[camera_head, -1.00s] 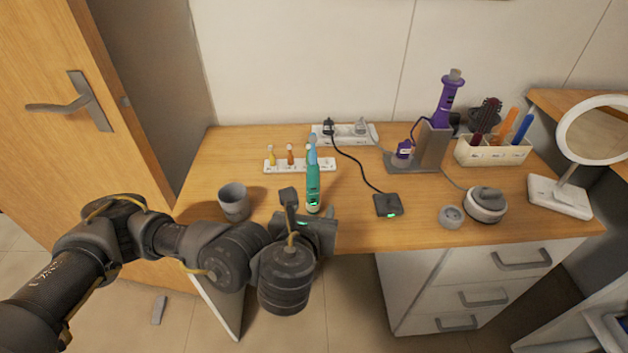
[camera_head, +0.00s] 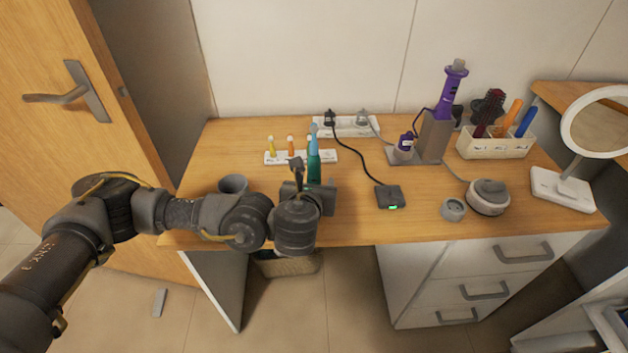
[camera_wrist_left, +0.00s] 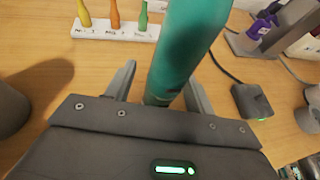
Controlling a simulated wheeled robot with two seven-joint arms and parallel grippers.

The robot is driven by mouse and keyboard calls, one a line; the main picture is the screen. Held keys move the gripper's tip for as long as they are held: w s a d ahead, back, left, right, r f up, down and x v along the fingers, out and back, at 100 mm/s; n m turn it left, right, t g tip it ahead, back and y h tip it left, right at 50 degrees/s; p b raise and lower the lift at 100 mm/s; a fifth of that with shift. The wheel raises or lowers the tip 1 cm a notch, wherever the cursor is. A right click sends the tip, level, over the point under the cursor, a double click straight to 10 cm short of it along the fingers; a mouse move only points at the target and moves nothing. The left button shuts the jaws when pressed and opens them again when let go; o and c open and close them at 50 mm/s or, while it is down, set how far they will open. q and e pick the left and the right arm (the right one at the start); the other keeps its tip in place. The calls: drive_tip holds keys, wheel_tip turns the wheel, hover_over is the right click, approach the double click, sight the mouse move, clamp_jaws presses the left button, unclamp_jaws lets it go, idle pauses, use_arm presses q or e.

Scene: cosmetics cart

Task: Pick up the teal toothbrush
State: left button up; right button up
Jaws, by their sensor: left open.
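The teal toothbrush (camera_head: 314,165) stands upright on the wooden desk. Its lower part is hidden behind my left gripper in the head view. In the left wrist view the teal handle (camera_wrist_left: 184,50) rises large between the two fingers. My left gripper (camera_head: 305,178) is open, with one finger on each side of the handle; I cannot tell whether either finger touches it. The fingers also show in the left wrist view (camera_wrist_left: 158,88). My right gripper is in neither view.
A white holder (camera_head: 275,158) with small coloured brush heads is behind the toothbrush. A grey cup (camera_head: 233,184) stands left of my gripper. A black charging pad (camera_head: 389,197) with a cable lies to the right. A purple styler (camera_head: 449,90) stands farther right.

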use_arm(q)
drive_tip(key=shift+w, duration=0.15)
drive_tip(key=shift+f, duration=0.1)
drive_tip(key=c, duration=1.1)
drive_tip(key=shift+r, duration=0.2)
